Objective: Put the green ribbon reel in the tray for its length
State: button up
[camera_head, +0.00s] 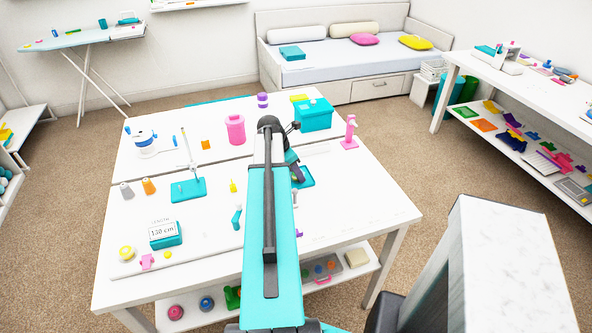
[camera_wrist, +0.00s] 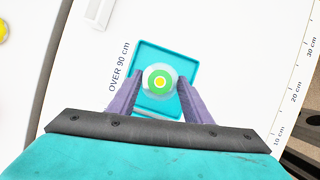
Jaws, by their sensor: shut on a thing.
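A teal tray (camera_wrist: 187,62) marked "OVER 90 cm" is directly below in that view. I cannot tell whether the reel touches the tray floor. In the head view my gripper (camera_head: 297,170) is over the tray (camera_head: 308,181), and my arm hides part of it; the reel cannot be made out there. A teal display (camera_head: 166,235) at the front left reads "LENGTH 130 cm".
The white table (camera_head: 345,205) also holds a teal stand (camera_head: 188,189), a pink canister (camera_head: 235,129), a teal box (camera_head: 314,115) and a pink bottle (camera_head: 350,132). A ruler scale (camera_wrist: 295,95) runs right of the tray. The table's right front area is mostly clear.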

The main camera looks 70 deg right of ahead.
jog(key=shift+f, duration=0.1)
jog(key=o, duration=0.7)
jog(key=shift+o, duration=0.2)
jog(key=b+v, duration=0.2)
jog(key=v, duration=1)
dwell(0.5)
